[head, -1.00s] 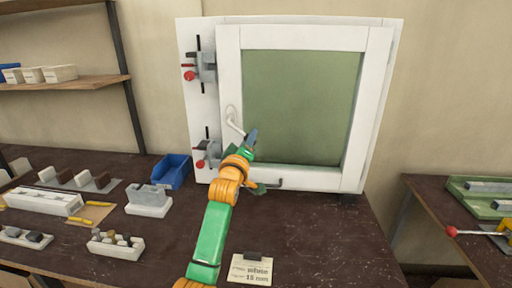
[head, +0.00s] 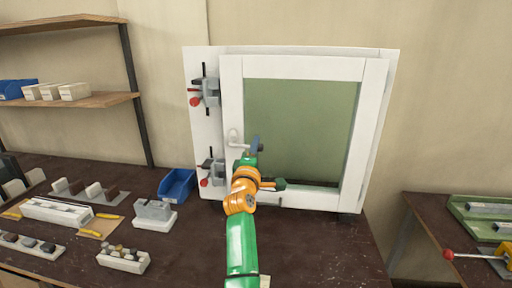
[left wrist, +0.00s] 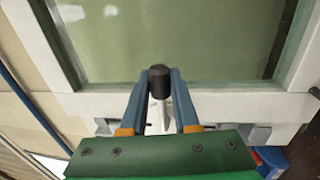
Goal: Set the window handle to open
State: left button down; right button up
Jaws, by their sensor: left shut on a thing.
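The white window handle (head: 234,137) sits on the left stile of the white window frame (head: 231,95). Its lever points right from its base, close to level; its outer part is mostly hidden by my left gripper. My left gripper (head: 257,144) is at the lever's outer end. In the left wrist view, my left gripper (left wrist: 160,92) has its two blue fingers shut around the handle, whose dark end (left wrist: 159,79) shows between the fingertips with a pale shaft behind it. The green pane (head: 300,125) is behind. My right gripper is not in view.
Two clamps with red knobs, an upper one (head: 208,92) and a lower one (head: 215,171), stand left of the frame. A blue bin (head: 177,184) and several small blocks lie on the left of the dark bench (head: 325,245). The bench's right front is clear.

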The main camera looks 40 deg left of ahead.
pick_arm(q)
jog(key=shift+r, duration=0.1)
dwell(0.4)
jog(key=c, duration=0.6)
grip_release()
jog(key=shift+c, duration=0.2)
jog(key=b+v, duration=0.2)
jog(key=v, duration=0.5)
